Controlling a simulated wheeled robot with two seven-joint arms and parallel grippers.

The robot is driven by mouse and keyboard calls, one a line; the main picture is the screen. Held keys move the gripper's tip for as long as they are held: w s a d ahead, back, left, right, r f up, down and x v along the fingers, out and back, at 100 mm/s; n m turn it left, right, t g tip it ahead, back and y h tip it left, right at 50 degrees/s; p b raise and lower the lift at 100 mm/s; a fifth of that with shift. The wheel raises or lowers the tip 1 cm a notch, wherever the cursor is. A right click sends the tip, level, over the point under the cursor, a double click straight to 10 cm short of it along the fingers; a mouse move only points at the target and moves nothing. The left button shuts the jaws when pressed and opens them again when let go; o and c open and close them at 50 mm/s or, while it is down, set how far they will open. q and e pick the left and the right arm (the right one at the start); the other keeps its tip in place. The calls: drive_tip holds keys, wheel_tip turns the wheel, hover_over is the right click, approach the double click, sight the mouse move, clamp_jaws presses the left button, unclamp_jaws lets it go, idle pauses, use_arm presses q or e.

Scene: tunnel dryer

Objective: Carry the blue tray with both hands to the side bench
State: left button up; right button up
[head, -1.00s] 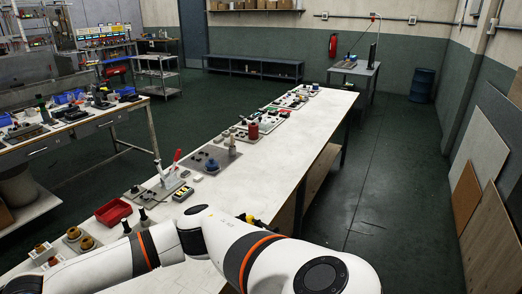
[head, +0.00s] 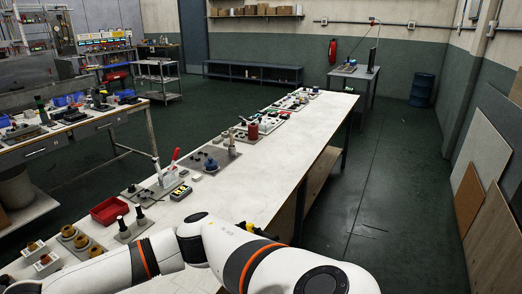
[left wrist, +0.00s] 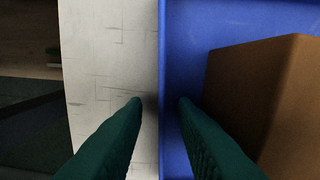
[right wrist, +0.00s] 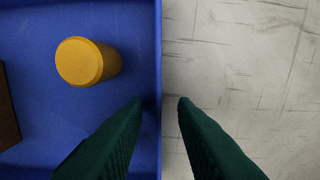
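The blue tray shows at the right of the left wrist view (left wrist: 185,40) and at the left of the right wrist view (right wrist: 130,25); it is out of the head view. It rests on a pale, marked surface. A brown block (left wrist: 265,95) and a yellow cylinder (right wrist: 88,62) are in it. My left gripper (left wrist: 160,101) is open, its fingers on either side of one tray wall, with gaps showing. My right gripper (right wrist: 161,101) is open in the same way around another wall. I cannot tell which bench is the side bench.
A long white bench (head: 285,155) carries a red bin (head: 110,210) and several fixtures. A grey table (head: 355,72) stands at the back right, and a low dark bench (head: 253,70) along the back wall. The green floor (head: 390,170) right of the white bench is clear; panels (head: 490,225) lean at the far right.

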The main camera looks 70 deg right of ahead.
drive_tip(key=shift+r, duration=0.1)
use_arm(q)
wheel_tip(320, 180, up, 12)
use_arm(e)
wheel_tip(320, 180, up, 12)
idle(0.8)
use_arm(q)
drive_tip(key=shift+f, duration=0.1)
idle(0.4)
